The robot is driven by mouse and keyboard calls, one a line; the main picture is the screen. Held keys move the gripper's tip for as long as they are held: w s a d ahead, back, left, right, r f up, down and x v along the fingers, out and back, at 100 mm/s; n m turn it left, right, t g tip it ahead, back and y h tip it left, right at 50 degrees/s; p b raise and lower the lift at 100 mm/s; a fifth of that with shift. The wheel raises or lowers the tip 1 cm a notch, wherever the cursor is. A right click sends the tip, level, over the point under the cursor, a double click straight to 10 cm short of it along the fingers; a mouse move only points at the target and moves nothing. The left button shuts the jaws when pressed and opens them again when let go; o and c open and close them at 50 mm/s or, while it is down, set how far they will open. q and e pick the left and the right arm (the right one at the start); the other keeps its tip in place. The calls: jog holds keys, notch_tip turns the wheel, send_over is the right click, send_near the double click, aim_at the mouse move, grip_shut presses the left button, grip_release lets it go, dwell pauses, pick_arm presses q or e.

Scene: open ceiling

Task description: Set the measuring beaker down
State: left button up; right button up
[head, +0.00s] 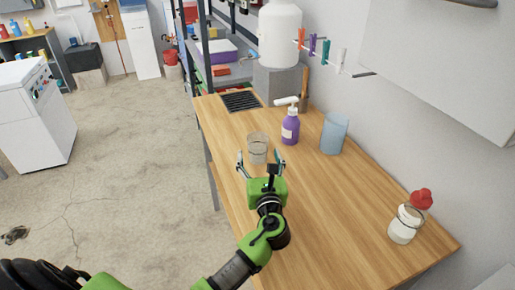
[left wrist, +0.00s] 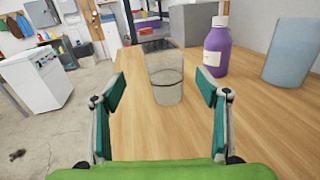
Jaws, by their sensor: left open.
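The measuring beaker (head: 257,148) is a clear glass standing upright on the wooden table (head: 300,220), near its left edge. My left gripper (head: 260,162) is open just in front of it, with its fingers apart on either side of the near space. In the left wrist view the beaker (left wrist: 165,78) stands beyond and between the open green fingertips (left wrist: 165,95), with clear gaps to both. Nothing is held between the fingers. My right gripper is not seen in these views.
A purple pump bottle (head: 290,127) and a blue translucent container (head: 334,133) stand right of the beaker. A white jar with a red top (head: 405,224) is near the front right. A dark grille (head: 240,101) lies at the far end. The table's middle is clear.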

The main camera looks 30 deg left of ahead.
aim_at(257, 146)
pick_arm(q)
jog(key=x, duration=0.4)
jog(key=shift+f, duration=0.15)
jog(key=x, duration=0.4)
jog(key=shift+w+d+p, duration=0.15)
jog(key=shift+w+p, duration=0.25)
jog(key=shift+w, duration=0.1)
jog(key=shift+w+a, duration=0.2)
jog(key=shift+w, duration=0.05)
jog(key=c, duration=1.1)
jog(key=shift+r, duration=0.2)
